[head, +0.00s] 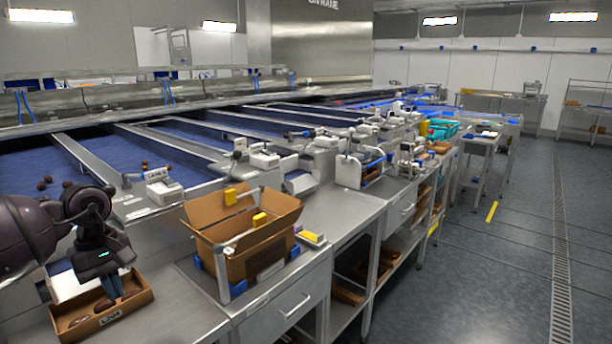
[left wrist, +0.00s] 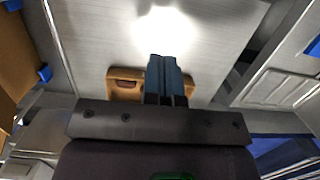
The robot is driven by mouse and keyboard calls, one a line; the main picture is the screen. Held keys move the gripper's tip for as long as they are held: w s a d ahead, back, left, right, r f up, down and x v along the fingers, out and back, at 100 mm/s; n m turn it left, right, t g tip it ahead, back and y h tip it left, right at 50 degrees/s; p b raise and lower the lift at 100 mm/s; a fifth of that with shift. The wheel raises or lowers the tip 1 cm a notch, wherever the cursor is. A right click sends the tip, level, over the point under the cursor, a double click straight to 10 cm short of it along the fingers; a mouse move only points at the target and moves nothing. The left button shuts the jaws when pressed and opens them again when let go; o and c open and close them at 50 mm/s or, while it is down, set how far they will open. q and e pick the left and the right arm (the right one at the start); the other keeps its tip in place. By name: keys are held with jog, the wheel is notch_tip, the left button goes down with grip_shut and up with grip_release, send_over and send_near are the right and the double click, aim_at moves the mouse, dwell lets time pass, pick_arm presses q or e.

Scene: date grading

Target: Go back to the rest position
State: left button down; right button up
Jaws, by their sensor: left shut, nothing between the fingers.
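My left gripper (head: 113,292) is at the lower left in the head view, pointing down over a small brown tray (head: 70,322) with a label on its front. Its blue fingers (left wrist: 166,75) are together and empty in the left wrist view. Dark dates (head: 104,304) lie in the tray beside the fingers; whether the fingertips are below the tray's rim I cannot tell. The tray also shows behind the fingers in the left wrist view (left wrist: 125,87). My right gripper is not in view.
An open cardboard box (head: 262,262) stands on the steel bench right of the tray. A small yellow-topped item (head: 311,238) lies beside it. Several dates (head: 45,183) lie on the blue belt (head: 30,165) behind my left arm. Open floor (head: 480,270) is at the right.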

pick_arm(q)
jog(key=s+d+f+n+t+h, duration=0.1)
jog(key=s+d+n+t+h, duration=0.2)
jog(key=d+n+h, duration=0.7)
jog(key=s+d+f+n+t+h, duration=0.25)
jog(key=d+n+t+h, duration=0.2)
jog(key=d, duration=0.85)
jog(key=s+a+f+n+t+y, duration=0.35)
jog(key=a+n+t+y, duration=0.35)
jog(key=n, duration=1)
jog(key=s+a+f+n+t+y, duration=0.3)
jog(key=a+n+y, duration=0.5)
jog(key=n, duration=0.9)
jog(key=s+f+n+g+y, duration=0.1)
jog(key=s+f+n+g, duration=0.55)
jog(key=s, duration=0.55)
jog(key=s+f+n+g+y, duration=0.1)
jog(key=s+f+n+g, duration=0.5)
jog(key=s, duration=0.5)
jog(key=w+f+t+h, duration=0.1)
jog(key=w+f+t, duration=0.6)
jog(key=w, duration=0.1)
jog(key=shift+w+d+f, duration=0.15)
jog(key=shift+d, duration=0.1)
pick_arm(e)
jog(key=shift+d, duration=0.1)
